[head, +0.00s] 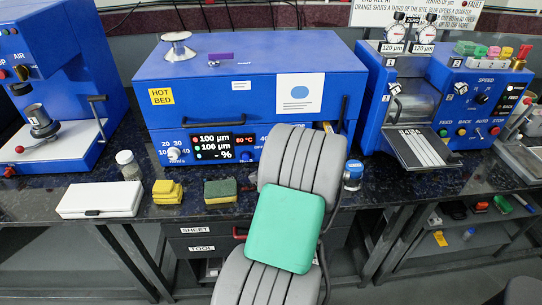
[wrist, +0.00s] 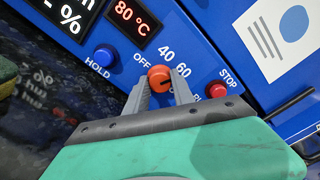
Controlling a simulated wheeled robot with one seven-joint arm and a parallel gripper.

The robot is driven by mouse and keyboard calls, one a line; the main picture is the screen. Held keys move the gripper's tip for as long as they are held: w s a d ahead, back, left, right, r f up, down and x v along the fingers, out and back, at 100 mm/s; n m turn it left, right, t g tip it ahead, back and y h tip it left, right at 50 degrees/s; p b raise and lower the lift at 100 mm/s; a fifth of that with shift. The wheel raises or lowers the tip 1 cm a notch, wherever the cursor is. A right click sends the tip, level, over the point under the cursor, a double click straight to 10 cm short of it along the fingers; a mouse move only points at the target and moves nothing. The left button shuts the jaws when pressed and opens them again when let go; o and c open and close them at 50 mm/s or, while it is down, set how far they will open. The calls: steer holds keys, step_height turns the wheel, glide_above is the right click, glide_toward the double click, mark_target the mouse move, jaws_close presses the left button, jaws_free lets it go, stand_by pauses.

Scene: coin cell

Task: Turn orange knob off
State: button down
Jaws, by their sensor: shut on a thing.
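The orange knob (wrist: 160,78) is on the blue front panel of the hot bed machine (head: 245,90). In the wrist view my gripper (wrist: 160,92) has one grey finger on each side of the knob and is shut on it. A dark pointer mark on the knob points to the right in that view, away from the OFF label (wrist: 142,60) and towards the side of the 60 label (wrist: 183,71). The lower part of the dial is hidden by the fingers. In the head view my arm hides the knob and the fingertips.
A blue HOLD button (wrist: 105,54) and a red STOP button (wrist: 216,89) flank the knob. The display (wrist: 130,18) reads 80 °C. Sponges (head: 221,191), a white case (head: 98,200) and a small jar (head: 353,174) stand on the dark counter.

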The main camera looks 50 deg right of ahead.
steer(key=n+b, duration=0.1)
steer(key=n, duration=0.3)
steer(key=shift+f+n, duration=0.1)
steer(key=shift+n, duration=0.2)
steer(key=n+b, duration=0.3)
steer(key=n, duration=0.1)
steer(key=shift+f+n, duration=0.1)
steer(key=shift+n, duration=0.2)
steer(key=n+b, duration=0.3)
steer(key=n, duration=0.1)
steer(key=shift+f+n, duration=0.1)
steer(key=shift+n, duration=0.2)
steer(key=shift+n+b, duration=1.9)
steer(key=c, duration=1.1)
jaws_free()
steer(key=shift+r, duration=0.25)
steer(key=shift+s, duration=0.1)
steer(key=v, duration=0.7)
steer(key=shift+s+a, duration=0.25)
steer(key=shift+a, duration=0.05)
